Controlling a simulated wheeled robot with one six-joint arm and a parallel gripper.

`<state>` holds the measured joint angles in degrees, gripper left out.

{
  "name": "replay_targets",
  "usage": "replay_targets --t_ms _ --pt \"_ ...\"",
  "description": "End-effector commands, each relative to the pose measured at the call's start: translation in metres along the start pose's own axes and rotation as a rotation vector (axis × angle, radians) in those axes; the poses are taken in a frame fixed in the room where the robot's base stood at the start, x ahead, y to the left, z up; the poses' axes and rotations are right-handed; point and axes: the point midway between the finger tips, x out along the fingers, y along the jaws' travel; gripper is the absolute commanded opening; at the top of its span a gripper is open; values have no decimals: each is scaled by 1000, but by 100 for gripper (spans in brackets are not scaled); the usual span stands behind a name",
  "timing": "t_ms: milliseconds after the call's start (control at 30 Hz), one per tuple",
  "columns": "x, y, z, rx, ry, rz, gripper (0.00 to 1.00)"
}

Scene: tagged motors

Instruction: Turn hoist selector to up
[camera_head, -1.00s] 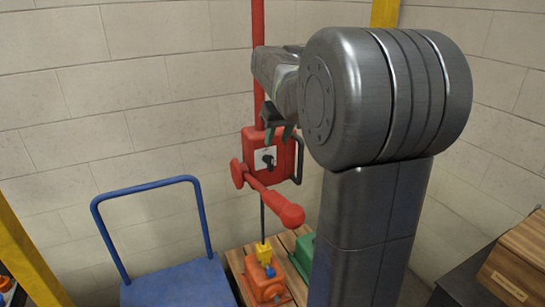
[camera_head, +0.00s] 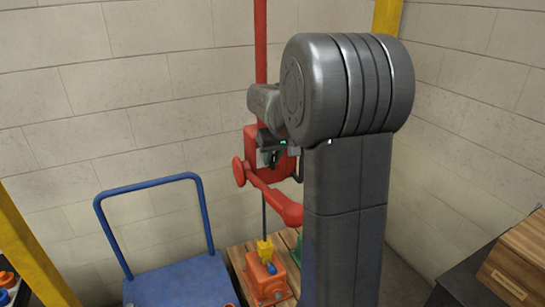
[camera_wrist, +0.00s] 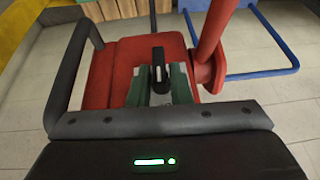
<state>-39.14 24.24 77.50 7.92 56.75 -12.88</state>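The red hoist box (camera_head: 250,140) hangs on a red post by the wall, mostly covered by my arm in the head view. It fills the middle of the wrist view (camera_wrist: 104,72). Its black selector knob (camera_wrist: 158,60), with a white mark, stands up from the box face in the wrist view; my gripper hides it in the head view. My gripper (camera_head: 270,158) is in front of the box. In the wrist view its green-padded fingers (camera_wrist: 161,85) are apart, one on each side of the knob. I cannot tell whether they touch it.
A dark handle (camera_wrist: 68,70) runs along the box's side. Below are an orange motor (camera_head: 262,280) with a yellow piece (camera_head: 265,248) on a wooden pallet, and a blue cart (camera_head: 185,285) at left.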

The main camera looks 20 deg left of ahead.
Motion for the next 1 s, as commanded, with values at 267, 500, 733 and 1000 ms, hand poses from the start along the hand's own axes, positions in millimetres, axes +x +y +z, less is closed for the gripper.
replay_targets --t_ms 267,500,733,1000 --pt "1 -1 0 -8 -1 17 0" --pt "0 -1 0 -26 0 62 0" --pt "0 -1 0 -25 0 61 30" --pt "0 -1 0 -25 0 61 34"
